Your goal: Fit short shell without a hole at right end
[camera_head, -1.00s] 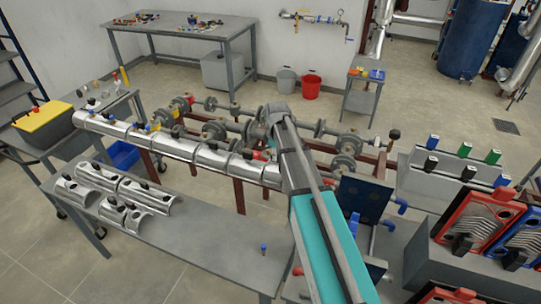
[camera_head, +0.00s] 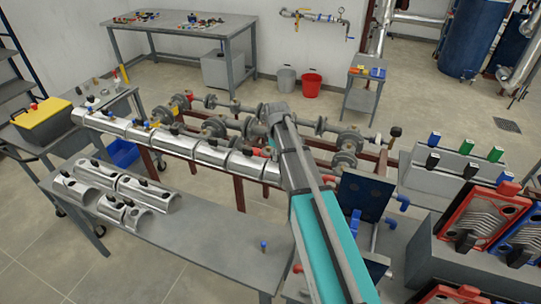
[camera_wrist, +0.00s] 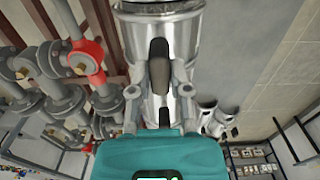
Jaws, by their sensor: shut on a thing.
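My gripper (camera_wrist: 160,92) is shut on the black handle (camera_wrist: 159,62) of a shiny metal shell (camera_wrist: 188,40) in the wrist view. The shell lies along the pipe line, and its far end shows a rim at the top of that view. In the head view my arm covers the gripper and part of the right end of the row of shiny shells (camera_head: 205,152) on the pipe. Several loose half shells (camera_head: 95,172) with black handles lie on the grey table at the left, some shorter than others. I cannot tell whether the held shell has a hole.
The grey table (camera_head: 190,235) is clear in its middle, with a small blue-topped part (camera_head: 263,246) near its right end. Flanged pipes and valves (camera_head: 215,125) stand close behind the shell row. Plate exchangers (camera_head: 475,215) stand at the right.

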